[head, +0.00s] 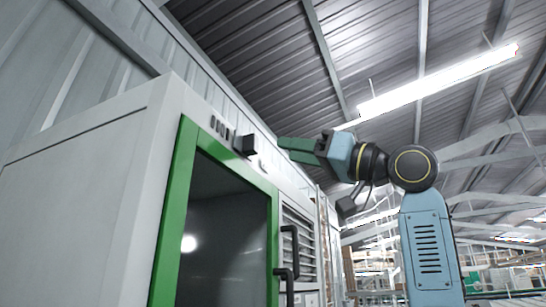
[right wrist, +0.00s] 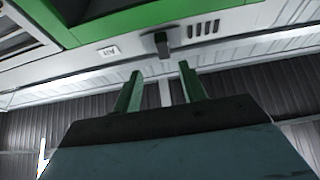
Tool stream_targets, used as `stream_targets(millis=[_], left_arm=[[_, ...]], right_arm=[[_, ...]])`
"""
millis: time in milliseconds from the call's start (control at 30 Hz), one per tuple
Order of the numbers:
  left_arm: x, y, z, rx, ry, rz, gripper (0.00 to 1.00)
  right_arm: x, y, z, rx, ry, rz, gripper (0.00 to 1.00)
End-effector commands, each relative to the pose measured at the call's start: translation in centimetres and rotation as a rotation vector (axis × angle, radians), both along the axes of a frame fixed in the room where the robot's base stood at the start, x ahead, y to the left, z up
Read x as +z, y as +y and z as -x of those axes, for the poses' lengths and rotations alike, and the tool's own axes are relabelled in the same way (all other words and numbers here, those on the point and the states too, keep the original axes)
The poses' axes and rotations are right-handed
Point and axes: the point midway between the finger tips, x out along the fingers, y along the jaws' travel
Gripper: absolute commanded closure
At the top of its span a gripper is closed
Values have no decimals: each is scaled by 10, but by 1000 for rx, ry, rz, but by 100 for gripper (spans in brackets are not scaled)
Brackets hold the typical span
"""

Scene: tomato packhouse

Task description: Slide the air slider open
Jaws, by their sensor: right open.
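The air slider's black knob (head: 245,145) stands out from the top panel of the grey cabinet, above the green-framed door. It also shows in the right wrist view (right wrist: 161,42), between a small label reading AIR and a row of dark slots (right wrist: 203,29). The slots (head: 219,127) lie to the left of the knob in the head view. My right gripper (head: 283,149) has green fingers pointing at the panel. In the right wrist view its fingers (right wrist: 160,69) are apart and empty, with the knob ahead of the gap, apparently not touching. My left gripper is not in view.
The green door frame (head: 173,215) surrounds a dark window below the knob. Black handles (head: 287,270) stick out at the door's right side, beside a louvred vent (head: 298,235). The space right of the cabinet around my arm looks open.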

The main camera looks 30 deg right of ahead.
Motion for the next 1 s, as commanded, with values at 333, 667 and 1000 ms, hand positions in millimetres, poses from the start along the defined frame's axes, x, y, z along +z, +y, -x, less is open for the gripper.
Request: stream_targets(millis=[333, 667, 1000], left_arm=[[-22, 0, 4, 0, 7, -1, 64], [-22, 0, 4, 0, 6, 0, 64], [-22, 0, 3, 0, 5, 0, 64]], right_arm=[[-21, -31, 40, -1, -2, -1, 58], [-22, -34, 43, 0, -2, -1, 58], [-22, -34, 43, 0, -2, -1, 58]])
